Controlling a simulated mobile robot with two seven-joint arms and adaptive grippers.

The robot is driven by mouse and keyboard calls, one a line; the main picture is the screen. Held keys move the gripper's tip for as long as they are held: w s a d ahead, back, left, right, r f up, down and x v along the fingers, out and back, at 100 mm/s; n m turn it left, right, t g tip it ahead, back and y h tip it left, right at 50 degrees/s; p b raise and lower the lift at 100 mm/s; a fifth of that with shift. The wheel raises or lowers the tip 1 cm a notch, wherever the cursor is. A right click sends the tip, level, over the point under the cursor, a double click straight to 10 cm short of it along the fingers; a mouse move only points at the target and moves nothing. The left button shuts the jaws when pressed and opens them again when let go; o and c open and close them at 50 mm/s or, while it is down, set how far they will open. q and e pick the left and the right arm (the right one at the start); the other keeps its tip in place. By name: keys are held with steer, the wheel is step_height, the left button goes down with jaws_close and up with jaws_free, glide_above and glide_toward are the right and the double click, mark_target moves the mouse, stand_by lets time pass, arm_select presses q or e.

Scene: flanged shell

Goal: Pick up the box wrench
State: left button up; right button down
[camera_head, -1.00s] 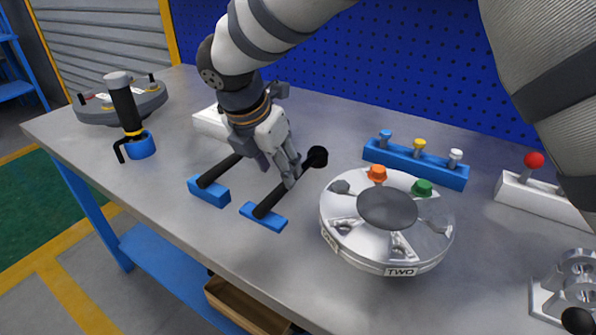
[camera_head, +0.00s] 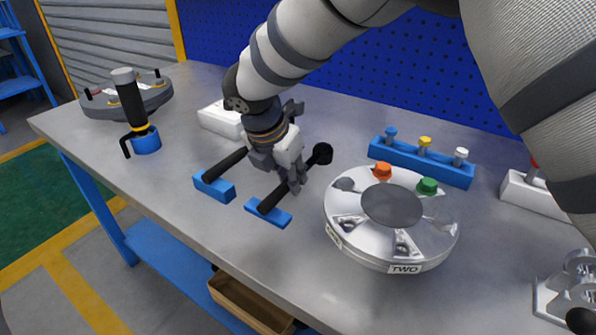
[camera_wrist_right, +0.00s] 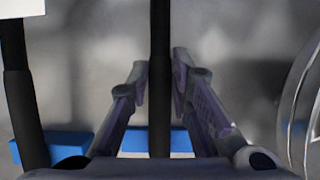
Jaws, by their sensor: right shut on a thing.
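The box wrench (camera_head: 279,196) looks like a black bar with a round dark head (camera_head: 322,153) at its far end. Its near end rests at a blue block (camera_head: 268,212) on the table. My right gripper (camera_head: 294,187) points down and is shut on the bar between block and head. In the right wrist view the bar (camera_wrist_right: 160,60) runs between the two fingers (camera_wrist_right: 160,82). I cannot see any clear lift off the block. A second black bar (camera_head: 225,164) lies to the left with its end at another blue block (camera_head: 214,187). My left gripper is out of view.
A round metal flanged shell (camera_head: 391,245) stands close to the right. Behind it is a blue rack (camera_head: 421,162) with colored pegs. A black cylindrical tool (camera_head: 130,100) in a blue base stands at left, near a grey disc (camera_head: 158,97). The table's front left is clear.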

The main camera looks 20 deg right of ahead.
step_height(320, 180, up, 4)
steer(key=shift+f, duration=0.1)
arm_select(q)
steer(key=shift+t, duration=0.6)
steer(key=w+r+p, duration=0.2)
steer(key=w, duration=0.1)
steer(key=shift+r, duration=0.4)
arm_select(e)
steer(key=s+a+r, duration=0.2)
steer(key=s+r, duration=0.2)
steer(key=s, duration=0.2)
steer(key=s+a+r, duration=0.2)
steer(key=s+r, duration=0.3)
steer(key=s, duration=0.2)
steer(key=shift+a, duration=0.35)
steer(key=shift+s+r, duration=0.1)
steer(key=shift+r, duration=0.05)
